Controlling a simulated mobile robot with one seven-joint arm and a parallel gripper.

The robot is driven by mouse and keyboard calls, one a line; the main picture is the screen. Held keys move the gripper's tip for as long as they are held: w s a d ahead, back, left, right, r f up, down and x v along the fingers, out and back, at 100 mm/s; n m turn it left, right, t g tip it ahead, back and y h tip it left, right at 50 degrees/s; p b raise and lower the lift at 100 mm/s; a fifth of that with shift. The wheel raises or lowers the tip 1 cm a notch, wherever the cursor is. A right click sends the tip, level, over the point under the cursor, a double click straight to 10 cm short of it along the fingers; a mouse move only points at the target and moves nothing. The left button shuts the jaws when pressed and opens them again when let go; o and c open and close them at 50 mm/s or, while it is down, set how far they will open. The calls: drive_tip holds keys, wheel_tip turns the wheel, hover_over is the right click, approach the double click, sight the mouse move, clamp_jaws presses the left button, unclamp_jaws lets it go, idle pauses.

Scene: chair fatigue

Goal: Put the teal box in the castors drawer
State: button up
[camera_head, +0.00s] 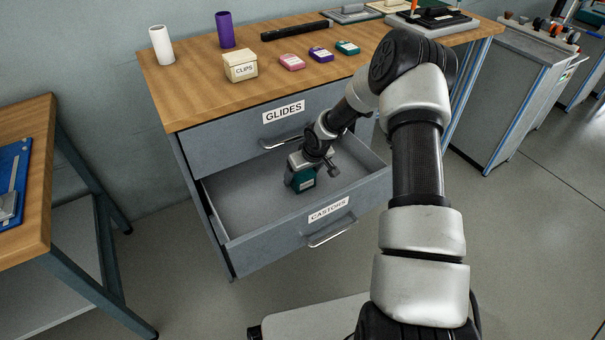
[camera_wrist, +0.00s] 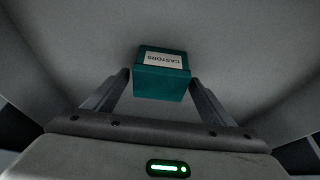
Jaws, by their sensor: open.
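The teal box (camera_wrist: 160,84) has a white label reading CASTORS in the wrist view. In the head view the teal box (camera_head: 304,184) is inside the open castors drawer (camera_head: 240,205), near its middle. My gripper (camera_wrist: 162,85) is inside the drawer with its fingers on either side of the box. The fingers are open, with a slight gap showing at the sides. The box appears to sit on the drawer floor, though the exact contact is hard to see. My wrist hides part of the box in the head view.
The shut glides drawer (camera_head: 240,140) is directly above. On the wooden top (camera_head: 195,85) stand a clips box (camera_head: 240,67), a white cylinder (camera_head: 161,45), a purple cylinder (camera_head: 225,30), and pink (camera_head: 292,62), purple (camera_head: 320,54) and teal (camera_head: 347,47) small boxes. Another table (camera_head: 40,190) is at left.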

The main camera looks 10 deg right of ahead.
drive_tip(key=shift+r, duration=0.3)
drive_tip(key=p+v, duration=0.3)
drive_tip(key=v, duration=0.8)
drive_tip(key=shift+s+r+p, duration=0.3)
drive_tip(key=shift+c, duration=0.4)
